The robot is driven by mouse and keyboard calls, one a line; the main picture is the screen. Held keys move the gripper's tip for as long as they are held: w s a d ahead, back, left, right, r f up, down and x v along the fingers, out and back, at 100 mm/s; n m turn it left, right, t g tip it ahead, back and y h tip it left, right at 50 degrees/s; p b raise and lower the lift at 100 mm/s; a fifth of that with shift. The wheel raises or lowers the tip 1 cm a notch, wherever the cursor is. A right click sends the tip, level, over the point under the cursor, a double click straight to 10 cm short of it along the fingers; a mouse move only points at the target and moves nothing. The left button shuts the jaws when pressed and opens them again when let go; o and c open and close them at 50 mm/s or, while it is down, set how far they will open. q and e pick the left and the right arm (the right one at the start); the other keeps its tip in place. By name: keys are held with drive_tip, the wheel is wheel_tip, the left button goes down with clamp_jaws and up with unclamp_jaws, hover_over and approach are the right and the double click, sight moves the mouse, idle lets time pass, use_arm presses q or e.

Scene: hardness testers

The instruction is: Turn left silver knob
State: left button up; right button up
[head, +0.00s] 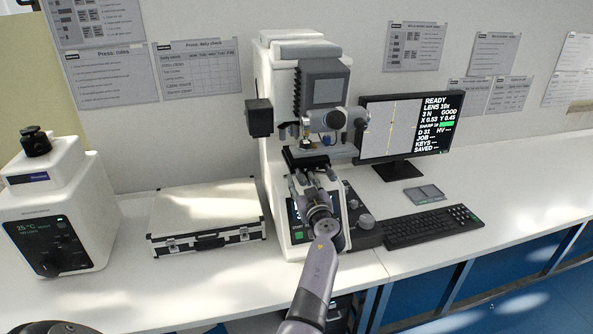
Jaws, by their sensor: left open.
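The white hardness tester (268,110) stands at the back middle of the bench. Small silver parts (288,131) show at the left of its head, beside the dark box; I cannot tell for sure which is the left silver knob. A round grey knob (366,222) sits on the control panel at the tester's lower right. My left gripper (308,178) is open, with its fingers pointing up just below the dark stage (305,159) and in front of the tester's screen. It hides part of the screen and panel. No contact with a knob is clear. My right gripper is not in view.
A silver case (205,208) lies left of the tester, and a white device (55,215) stands at the far left. A monitor (405,125), keyboard (432,226) and small grey tray (424,194) are to the right. Bare bench lies in front of the case.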

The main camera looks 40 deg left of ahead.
use_arm(q)
drive_tip(key=shift+w+a, duration=0.15)
drive_tip(key=shift+a, duration=0.05)
drive_tip(key=shift+d+r, duration=0.2)
clamp_jaws()
idle(0.4)
